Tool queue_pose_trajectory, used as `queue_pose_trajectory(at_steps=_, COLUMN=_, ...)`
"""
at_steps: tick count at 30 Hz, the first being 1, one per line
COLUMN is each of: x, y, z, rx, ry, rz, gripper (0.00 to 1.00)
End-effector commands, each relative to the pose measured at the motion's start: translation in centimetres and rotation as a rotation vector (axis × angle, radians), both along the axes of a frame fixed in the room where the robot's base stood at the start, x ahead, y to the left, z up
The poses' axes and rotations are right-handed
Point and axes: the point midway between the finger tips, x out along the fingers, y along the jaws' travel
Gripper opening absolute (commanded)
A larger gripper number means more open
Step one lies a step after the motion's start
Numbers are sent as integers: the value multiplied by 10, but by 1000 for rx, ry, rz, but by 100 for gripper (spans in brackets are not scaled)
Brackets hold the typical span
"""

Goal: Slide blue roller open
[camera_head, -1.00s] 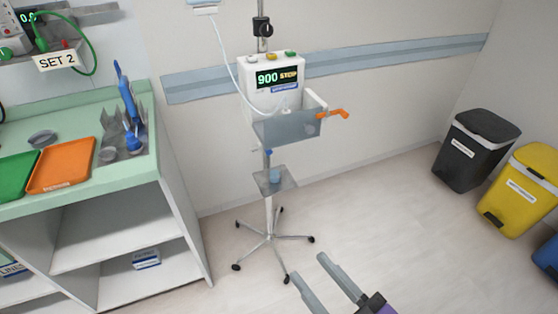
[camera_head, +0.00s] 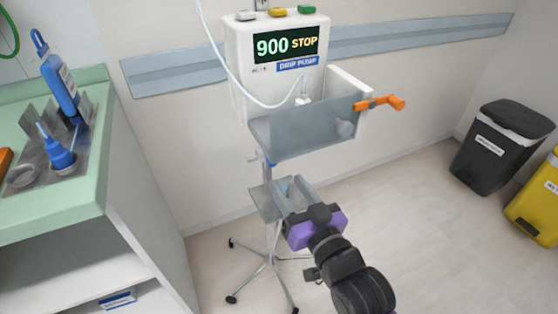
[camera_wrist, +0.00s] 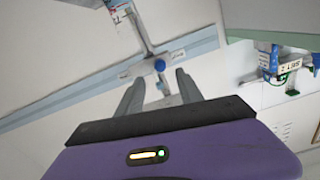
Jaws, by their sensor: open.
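A small blue round part (camera_wrist: 160,65) sits on the pole below the drip pump in the wrist view. It lies just beyond and between my fingertips, with a small label beside it. In the head view a small blue part (camera_head: 269,160) shows on the pole under the pump's tray. My gripper (camera_head: 288,181) is open and empty, just below and right of that part, in front of the small grey plate (camera_head: 263,203). Both fingers (camera_wrist: 159,77) show apart in the wrist view. I cannot tell if anything touches.
The drip pump (camera_head: 240,85) reads 900 STOP; its grey front tray (camera_head: 300,130) has an orange handle (camera_head: 380,103). A green-topped counter (camera_head: 75,190) stands at left. A black bin (camera_head: 500,150) and a yellow bin (camera_head: 540,205) stand at right. Floor between is clear.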

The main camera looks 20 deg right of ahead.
Motion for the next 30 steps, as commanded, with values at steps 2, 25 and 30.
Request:
queue_pose_trajectory(at_steps=2, x=7, y=0, z=0, rx=3, ry=-2, rz=1, gripper=43)
queue_pose_trajectory(at_steps=25, x=75, y=0, z=0, rx=2, ry=-2, rz=0, gripper=43)
queue_pose_trajectory(at_steps=30, x=75, y=0, z=0, rx=2, ry=-2, rz=0, gripper=32)
